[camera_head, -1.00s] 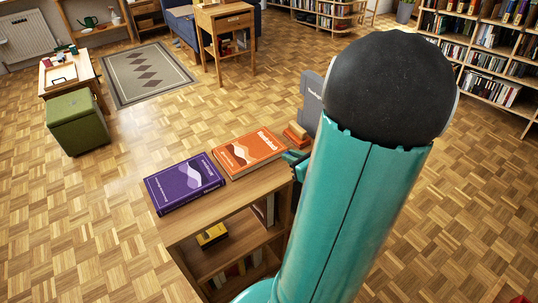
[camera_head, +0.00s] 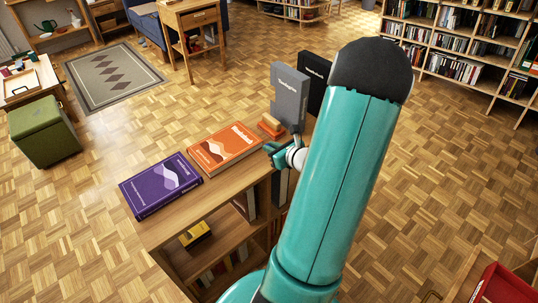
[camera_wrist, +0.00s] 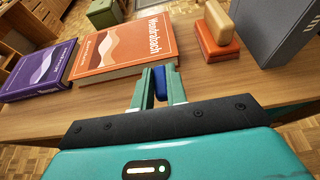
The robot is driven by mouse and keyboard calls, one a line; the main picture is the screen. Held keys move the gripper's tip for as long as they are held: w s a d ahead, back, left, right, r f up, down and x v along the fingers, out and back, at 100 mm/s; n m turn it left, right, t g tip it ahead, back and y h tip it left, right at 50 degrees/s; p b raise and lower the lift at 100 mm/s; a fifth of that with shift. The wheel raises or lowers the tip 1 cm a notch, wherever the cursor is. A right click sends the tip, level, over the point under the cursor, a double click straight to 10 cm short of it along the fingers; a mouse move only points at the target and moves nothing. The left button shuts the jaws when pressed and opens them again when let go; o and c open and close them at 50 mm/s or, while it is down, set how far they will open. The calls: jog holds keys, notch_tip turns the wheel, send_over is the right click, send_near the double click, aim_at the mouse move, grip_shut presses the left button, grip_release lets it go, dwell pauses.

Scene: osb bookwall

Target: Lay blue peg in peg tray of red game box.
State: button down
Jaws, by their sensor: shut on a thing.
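My gripper (camera_wrist: 158,90) is shut on the blue peg (camera_wrist: 160,83), which shows as a small blue piece between the green fingers in the wrist view. The peg is at the shelf top's edge, near the orange book; I cannot tell whether it touches the wood. In the head view my gripper (camera_head: 272,151) is beside the orange book, and the peg cannot be made out. A red item (camera_head: 505,285) is cut off at the lower right corner of the head view; I cannot tell if it is the red game box. No peg tray can be made out.
The low shelf (camera_head: 205,205) bears a purple book (camera_head: 160,186), an orange book (camera_head: 224,148), an orange block with a wooden handle (camera_wrist: 217,35) and upright grey (camera_head: 289,95) and black books. A wooden table edge (camera_head: 466,280) is at lower right. Open parquet lies between.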

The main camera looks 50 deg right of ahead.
jog(key=shift+w+d+f, duration=0.2)
jog(key=shift+w+f, duration=0.2)
jog(key=shift+f, duration=0.1)
jog(key=shift+w+d+f, duration=0.15)
jog(key=shift+w+f, duration=0.25)
jog(key=shift+f, duration=0.1)
jog(key=shift+w+d+f, duration=0.1)
jog(key=shift+f, duration=1.55)
jog(key=shift+f, duration=0.2)
jog(key=c, duration=1.4)
grip_release()
